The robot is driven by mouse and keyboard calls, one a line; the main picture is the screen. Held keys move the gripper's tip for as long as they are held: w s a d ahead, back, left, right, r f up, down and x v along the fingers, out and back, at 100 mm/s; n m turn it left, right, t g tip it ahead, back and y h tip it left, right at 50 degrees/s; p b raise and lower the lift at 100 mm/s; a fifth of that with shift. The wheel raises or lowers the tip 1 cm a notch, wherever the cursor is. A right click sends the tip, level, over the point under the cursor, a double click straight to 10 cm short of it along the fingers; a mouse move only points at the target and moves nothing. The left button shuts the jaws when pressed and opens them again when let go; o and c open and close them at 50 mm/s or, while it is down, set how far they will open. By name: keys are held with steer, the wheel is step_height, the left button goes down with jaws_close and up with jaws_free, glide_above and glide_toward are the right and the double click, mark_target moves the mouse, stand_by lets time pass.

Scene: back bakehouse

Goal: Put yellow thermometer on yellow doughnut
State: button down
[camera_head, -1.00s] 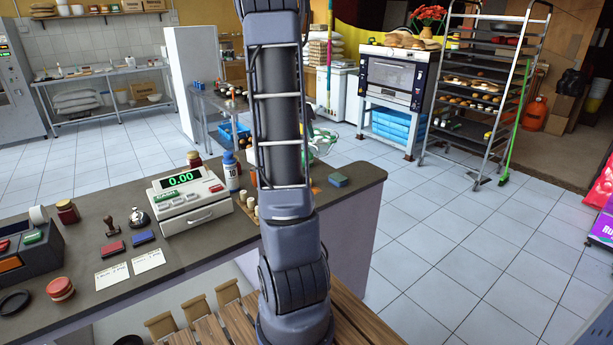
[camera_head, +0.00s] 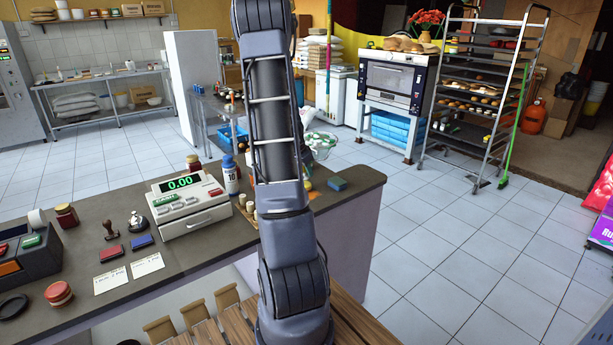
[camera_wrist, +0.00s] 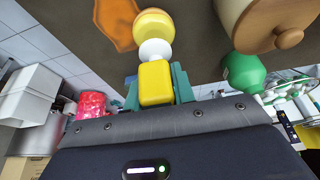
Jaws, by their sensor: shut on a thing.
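My gripper (camera_wrist: 154,88) shows in the wrist view, with teal fingers shut on a yellow block-like thing (camera_wrist: 156,82), which seems to be the yellow thermometer. A white rounded piece (camera_wrist: 155,50) and a yellow rounded piece (camera_wrist: 153,24) show in line just beyond it. I cannot tell whether these belong to the held thing or lie apart from it. No ring shape of a yellow doughnut is clear. In the head view my arm hides the gripper; a small yellow thing (camera_head: 307,185) shows beside the arm over the counter.
In the wrist view an orange flat thing (camera_wrist: 113,22), a tan knobbed pot (camera_wrist: 262,22) and a green rounded thing (camera_wrist: 243,73) are close by.

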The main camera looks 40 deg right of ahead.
step_height(320, 180, down, 3)
steer(key=shift+r, duration=0.2)
steer(key=c, duration=1.1)
jaws_free()
